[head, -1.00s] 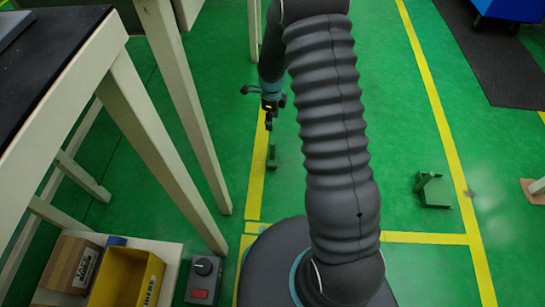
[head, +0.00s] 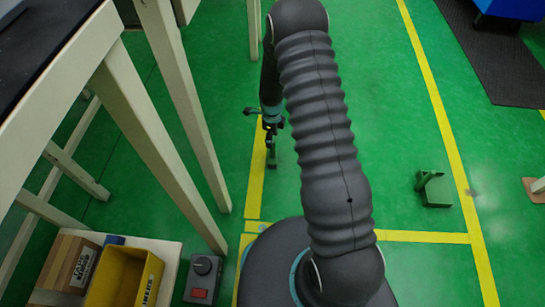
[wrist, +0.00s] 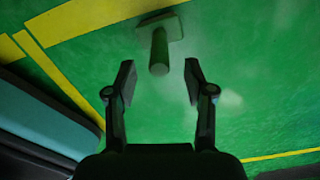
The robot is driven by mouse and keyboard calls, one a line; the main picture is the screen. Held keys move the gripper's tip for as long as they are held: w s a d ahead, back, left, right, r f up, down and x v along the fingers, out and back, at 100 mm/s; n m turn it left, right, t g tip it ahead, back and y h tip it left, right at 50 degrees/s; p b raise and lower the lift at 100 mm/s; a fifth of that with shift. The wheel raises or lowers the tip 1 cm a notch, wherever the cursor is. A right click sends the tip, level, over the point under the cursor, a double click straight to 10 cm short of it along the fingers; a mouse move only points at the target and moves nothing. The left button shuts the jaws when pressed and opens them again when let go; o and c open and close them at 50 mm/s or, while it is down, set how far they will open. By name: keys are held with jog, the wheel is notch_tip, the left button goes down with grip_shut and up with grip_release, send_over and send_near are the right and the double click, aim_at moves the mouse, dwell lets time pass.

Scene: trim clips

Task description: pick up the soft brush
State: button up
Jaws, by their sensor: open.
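A green piece, which looks like the soft brush (wrist: 159,50), has a flat base and a round handle that stands up from it. It is on the floor, and the end of its handle shows between my fingertips in the wrist view. In the head view the brush (head: 272,161) is small, by the yellow line, directly under my gripper (head: 271,142). My gripper (wrist: 159,82) is open, with one finger on each side of the handle's end and a gap on both sides. Whether the handle's end is between the pads or below them is hard to tell.
A pale-legged table (head: 130,110) stands at the left. Below it are a yellow bin (head: 122,278), a cardboard box (head: 68,262) and a grey switch box (head: 203,280). Another green piece (head: 434,190) lies on the floor at right. The floor around the brush is clear.

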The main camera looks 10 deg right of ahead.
aim_at(273, 152)
notch_tip(273, 152, down, 3)
jog(key=shift+f, duration=0.1)
grip_shut()
dwell(0.3)
